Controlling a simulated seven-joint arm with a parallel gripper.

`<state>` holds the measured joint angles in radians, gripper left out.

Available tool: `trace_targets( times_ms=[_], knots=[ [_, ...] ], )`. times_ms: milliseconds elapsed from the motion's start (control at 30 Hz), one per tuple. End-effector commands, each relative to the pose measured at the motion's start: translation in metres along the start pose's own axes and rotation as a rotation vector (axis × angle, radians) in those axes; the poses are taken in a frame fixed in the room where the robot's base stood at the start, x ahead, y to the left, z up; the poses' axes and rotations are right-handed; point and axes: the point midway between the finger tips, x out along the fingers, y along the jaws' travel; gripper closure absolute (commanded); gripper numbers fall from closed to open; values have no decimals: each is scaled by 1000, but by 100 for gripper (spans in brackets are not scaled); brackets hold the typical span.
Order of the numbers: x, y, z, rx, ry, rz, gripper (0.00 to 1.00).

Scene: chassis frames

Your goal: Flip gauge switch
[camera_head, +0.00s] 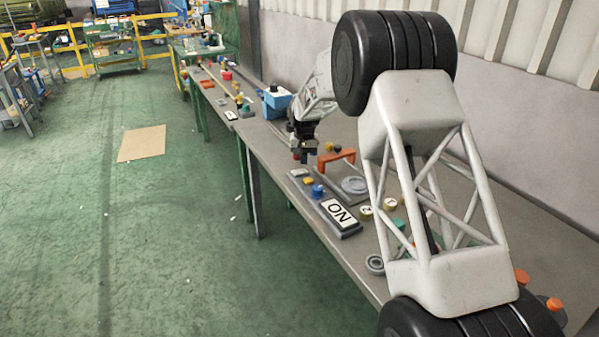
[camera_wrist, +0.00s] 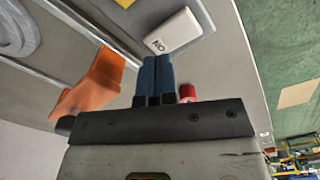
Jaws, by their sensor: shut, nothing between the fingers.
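A small white rocker switch (camera_wrist: 173,31) with dark lettering sits on a grey base in the wrist view; it appears to be the small switch (camera_head: 299,172) by the bench's front edge in the head view. A round grey gauge-like disc (camera_head: 354,185) lies on a plate behind it. My gripper (camera_head: 305,157) hangs above the bench near the orange handle (camera_head: 336,158). In the wrist view its blue fingers (camera_wrist: 154,62) are together and empty, with their tips just below the switch in the picture. Whether they touch it cannot be told.
The orange handle (camera_wrist: 91,84) rises close left of my fingers, and a red part (camera_wrist: 187,92) shows at their right. A larger ON switch (camera_head: 340,215), yellow and blue knobs and a blue box (camera_head: 277,101) stand on the bench (camera_head: 262,150). Open green floor lies left.

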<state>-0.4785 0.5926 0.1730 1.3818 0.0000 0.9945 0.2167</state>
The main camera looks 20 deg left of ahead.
Motion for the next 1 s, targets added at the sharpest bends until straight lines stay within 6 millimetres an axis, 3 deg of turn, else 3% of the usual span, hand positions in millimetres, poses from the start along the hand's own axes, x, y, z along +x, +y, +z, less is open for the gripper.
trace_targets(
  times_ms=[600, 1000],
  knots=[
    [-35, 0, 0, 0, 1, 0, 100],
    [-40, 0, 0, 0, 0, 0, 100]
  ],
)
